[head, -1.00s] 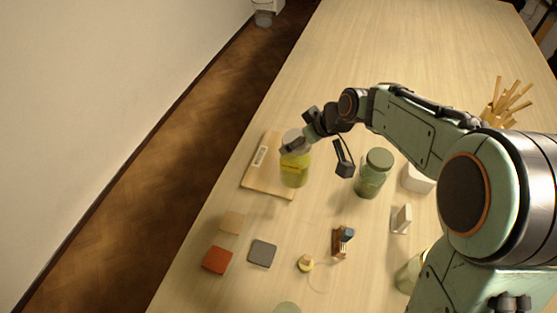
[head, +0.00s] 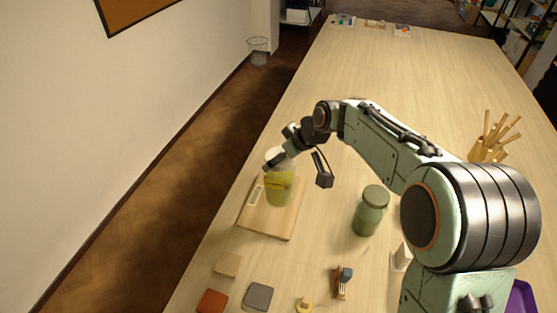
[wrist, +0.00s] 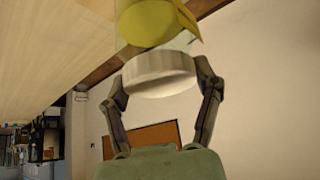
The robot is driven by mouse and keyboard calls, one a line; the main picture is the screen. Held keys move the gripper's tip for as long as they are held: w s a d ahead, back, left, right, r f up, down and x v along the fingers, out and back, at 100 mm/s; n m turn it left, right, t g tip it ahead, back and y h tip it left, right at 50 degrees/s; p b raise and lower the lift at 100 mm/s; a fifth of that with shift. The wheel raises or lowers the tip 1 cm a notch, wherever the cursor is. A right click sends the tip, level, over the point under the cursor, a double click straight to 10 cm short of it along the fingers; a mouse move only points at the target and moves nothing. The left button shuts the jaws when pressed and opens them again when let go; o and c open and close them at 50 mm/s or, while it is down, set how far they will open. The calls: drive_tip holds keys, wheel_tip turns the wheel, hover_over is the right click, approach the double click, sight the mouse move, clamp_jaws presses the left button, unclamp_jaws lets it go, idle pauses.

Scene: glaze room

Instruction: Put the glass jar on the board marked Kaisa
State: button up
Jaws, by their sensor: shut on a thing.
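The glass jar (head: 279,190) has yellow-green contents, a yellow label and a white lid. My gripper (head: 275,160) is shut on its lid (wrist: 160,75), one finger on each side in the wrist view. The jar looks upright in the head view, over the back part of a pale wooden board (head: 266,222). I cannot tell whether its base touches the board. A white name tag (head: 256,195) lies at the board's left side; its writing is too small to read.
A green lidded jar (head: 370,211) stands right of the board. Tan (head: 227,264), red (head: 212,301) and grey (head: 258,296) squares lie in front, with a small wooden stand (head: 342,282). The table's left edge runs close beside the board.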

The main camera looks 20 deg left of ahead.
drive_tip(key=w+a+f, duration=0.3)
drive_tip(key=w+f, duration=0.2)
drive_tip(key=f, duration=0.4)
drive_tip(key=shift+w+a+f, duration=0.15)
drive_tip(key=shift+w+f, duration=0.1)
drive_tip(key=shift+w, duration=0.1)
drive_tip(key=shift+f, duration=0.1)
drive_tip(key=o, duration=1.2)
drive_tip(key=shift+f, duration=0.1)
drive_tip(key=shift+o, duration=0.2)
